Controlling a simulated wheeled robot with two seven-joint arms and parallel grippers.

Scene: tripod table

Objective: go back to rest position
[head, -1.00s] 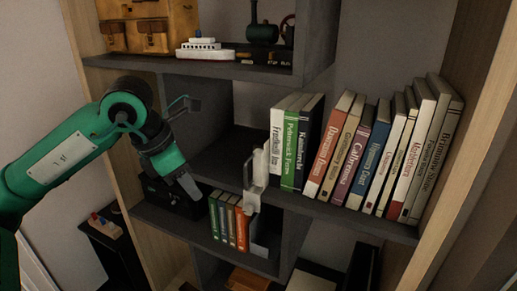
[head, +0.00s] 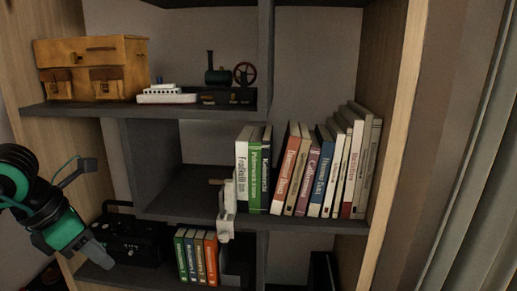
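My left gripper (head: 94,208) is at the lower left in the head view, in front of the shelf unit. One finger points down to the right and the other sticks out at the upper right, with a wide gap between them. It looks open and empty. The shelf unit (head: 200,222) fills most of the view. My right gripper is not in view.
A row of books (head: 300,175) leans on the middle shelf, with a pale bookend-like figure (head: 227,208) at its left end. A white toy ship (head: 167,94), wooden box (head: 92,68) and steam engine (head: 222,75) stand above. Small books (head: 197,256) and a black device (head: 130,240) sit below.

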